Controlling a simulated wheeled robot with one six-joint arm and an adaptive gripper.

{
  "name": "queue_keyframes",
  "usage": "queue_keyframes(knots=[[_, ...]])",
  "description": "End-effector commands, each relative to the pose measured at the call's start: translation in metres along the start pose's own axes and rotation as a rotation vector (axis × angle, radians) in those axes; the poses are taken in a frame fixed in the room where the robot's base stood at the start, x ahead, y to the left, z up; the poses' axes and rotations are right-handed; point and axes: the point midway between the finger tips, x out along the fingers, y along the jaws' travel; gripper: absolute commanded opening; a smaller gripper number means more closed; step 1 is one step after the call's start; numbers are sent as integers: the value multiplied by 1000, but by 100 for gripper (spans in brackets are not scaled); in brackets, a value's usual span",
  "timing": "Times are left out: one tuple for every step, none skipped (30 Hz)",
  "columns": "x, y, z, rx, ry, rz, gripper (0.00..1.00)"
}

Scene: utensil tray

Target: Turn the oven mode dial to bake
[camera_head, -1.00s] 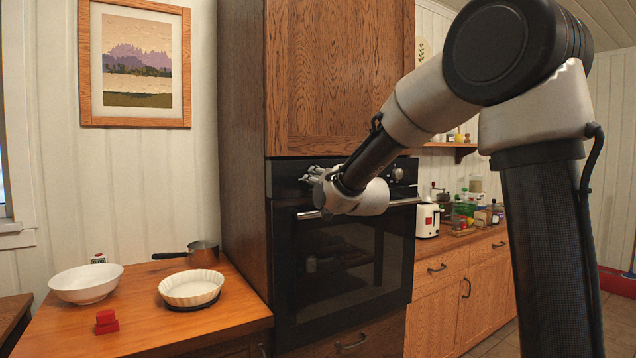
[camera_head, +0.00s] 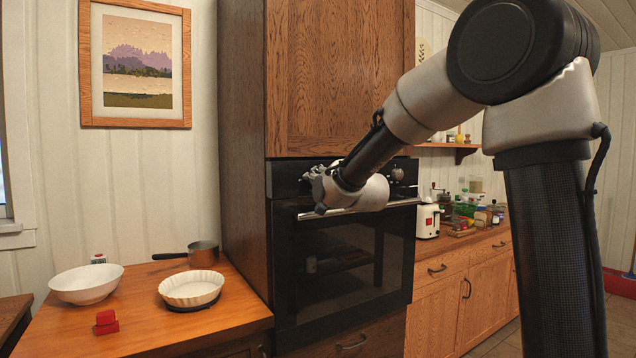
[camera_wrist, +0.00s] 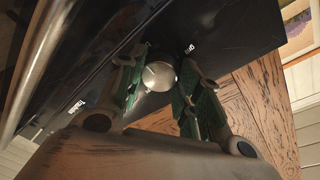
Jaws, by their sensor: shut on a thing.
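The black built-in oven (camera_head: 345,268) stands in a tall wooden cabinet, its control panel above the door. My gripper (camera_head: 318,180) is at the left part of that panel. In the wrist view my gripper (camera_wrist: 162,76) has its green-padded fingers on both sides of a round silver-faced dial (camera_wrist: 157,77), shut on it. Small white lettering (camera_wrist: 190,47) shows beside the dial, too small to read surely. In the head view my gripper hides this dial. A second knob (camera_head: 397,173) is free at the panel's right.
The oven's bar handle (camera_head: 405,202) runs just below my gripper. A wooden counter at left holds a white bowl (camera_head: 86,284), a fluted dish (camera_head: 191,289), a saucepan (camera_head: 203,254) and a red object (camera_head: 106,322). A toaster (camera_head: 427,221) stands on the right counter.

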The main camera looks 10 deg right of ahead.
Motion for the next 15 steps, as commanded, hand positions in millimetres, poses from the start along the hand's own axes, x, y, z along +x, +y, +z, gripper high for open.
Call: queue_keyframes(knots=[[0,2,2,0,-5,5,11],[0,2,2,0,-5,5,11],[0,2,2,-1,-5,5,40],[0,2,2,-1,-5,5,46],[0,2,2,-1,-4,5,51],[0,2,2,-1,-4,4,57],[0,2,2,-1,-3,4,57],[0,2,2,-1,-3,3,57],[0,1,1,-1,-3,3,57],[0,1,1,-1,-2,3,57],[0,1,1,-1,-2,2,57],[0,1,1,-1,-2,2,57],[0,1,1,-1,-2,2,57],[0,1,1,-1,-1,1,57],[-1,1,1,-1,-1,1,57]])
